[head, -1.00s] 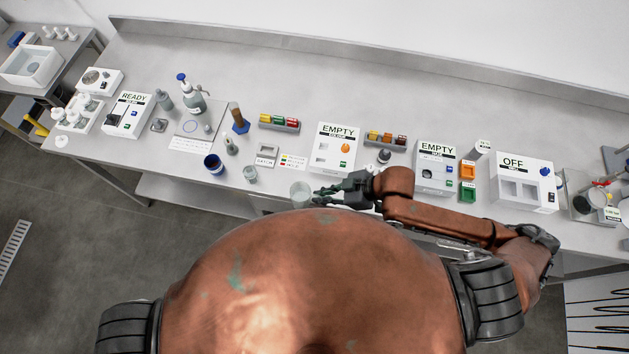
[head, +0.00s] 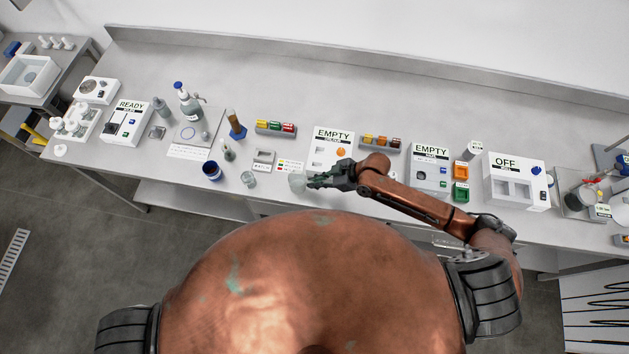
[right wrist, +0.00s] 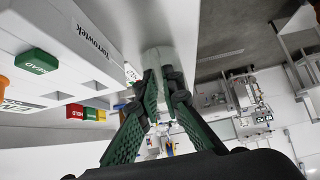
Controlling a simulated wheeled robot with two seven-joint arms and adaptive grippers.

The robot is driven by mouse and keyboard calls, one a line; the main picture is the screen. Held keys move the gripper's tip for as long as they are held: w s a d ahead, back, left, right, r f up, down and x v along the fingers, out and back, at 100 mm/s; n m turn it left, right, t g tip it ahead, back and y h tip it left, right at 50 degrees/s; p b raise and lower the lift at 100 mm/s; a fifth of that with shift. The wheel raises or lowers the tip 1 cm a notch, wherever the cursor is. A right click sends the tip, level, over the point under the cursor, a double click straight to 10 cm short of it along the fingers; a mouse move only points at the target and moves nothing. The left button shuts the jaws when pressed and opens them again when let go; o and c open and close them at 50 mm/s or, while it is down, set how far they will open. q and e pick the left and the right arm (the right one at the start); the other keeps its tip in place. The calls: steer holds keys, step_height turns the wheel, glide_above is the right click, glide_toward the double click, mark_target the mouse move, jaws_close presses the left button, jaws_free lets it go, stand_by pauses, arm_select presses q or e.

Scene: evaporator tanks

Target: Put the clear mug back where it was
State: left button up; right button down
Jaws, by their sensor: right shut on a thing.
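The clear mug (head: 298,183) is a pale see-through cup at the tips of my right gripper (head: 317,181), over the front part of the bench. In the right wrist view it shows as a pale, blurred shape (right wrist: 157,59) between the green fingertips (right wrist: 158,84). My right gripper is shut on it, reaching in from the right. Whether the mug's base touches the bench I cannot tell. My left gripper is not in view.
A small clear beaker (head: 249,179) and a dark blue cup (head: 212,171) stand left of the mug. A BATCH block (head: 264,157) and a colour-marked card (head: 290,166) lie behind it. The white EMPTY box (head: 332,146) stands behind my right gripper. The bench's back strip is clear.

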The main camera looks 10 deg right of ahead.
steer(key=shift+f, duration=0.2)
steer(key=c, duration=2.1)
jaws_free()
steer(key=shift+r, duration=0.15)
steer(key=shift+s+d+r, duration=0.1)
steer(key=shift+d+r, duration=0.1)
steer(key=shift+d, duration=0.1)
steer(key=b+v, duration=0.1)
steer(key=v, duration=1)
steer(key=shift+b, duration=0.35)
steer(key=shift+r, duration=0.15)
